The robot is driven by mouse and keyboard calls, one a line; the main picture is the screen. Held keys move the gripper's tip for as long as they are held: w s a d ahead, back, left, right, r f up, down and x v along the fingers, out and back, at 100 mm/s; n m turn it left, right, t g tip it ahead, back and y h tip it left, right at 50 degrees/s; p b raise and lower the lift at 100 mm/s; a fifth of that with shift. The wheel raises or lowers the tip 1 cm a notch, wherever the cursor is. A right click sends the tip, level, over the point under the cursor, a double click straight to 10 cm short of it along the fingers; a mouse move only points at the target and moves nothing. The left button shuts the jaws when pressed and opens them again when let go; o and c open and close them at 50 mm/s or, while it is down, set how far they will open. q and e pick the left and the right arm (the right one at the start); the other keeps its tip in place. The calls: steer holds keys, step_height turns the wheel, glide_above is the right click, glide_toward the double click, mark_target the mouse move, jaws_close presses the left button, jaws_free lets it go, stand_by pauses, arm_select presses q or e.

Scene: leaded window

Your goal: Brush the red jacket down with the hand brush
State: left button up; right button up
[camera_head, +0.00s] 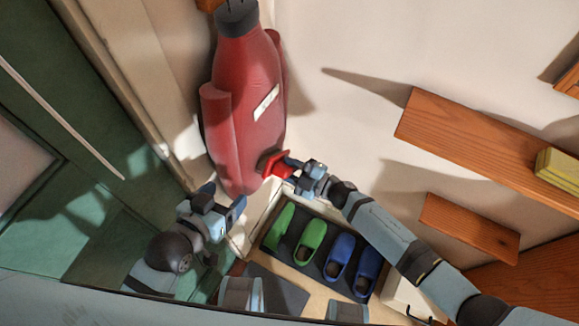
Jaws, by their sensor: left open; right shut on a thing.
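The red jacket (243,112) hangs on the wall at the upper middle, with a dark collar and a pale patch on its front. My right gripper (290,168) is shut on a red hand brush (272,162), at the lower right edge of the jacket. The brush overlaps the jacket in the picture; I cannot tell whether its bristles touch the cloth. My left gripper (226,204) is open and empty, just below the jacket's lower hem, with its fingers pointing up.
A dark mat (290,255) below holds a pair of green shoes (312,236) and a pair of blue shoes (341,252). Wooden shelves (470,140) jut out at the right, one bearing a yellow block (560,178). A green door (60,190) stands at the left.

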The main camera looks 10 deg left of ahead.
steer(key=shift+d, duration=0.1)
steer(key=shift+s+d+p, duration=0.25)
steer(key=shift+d+p, duration=0.1)
steer(key=shift+d, duration=0.2)
steer(key=shift+p+v, duration=0.55)
steer(key=shift+v, duration=1.8)
steer(key=shift+p+v, duration=0.35)
steer(key=shift+v, duration=1.1)
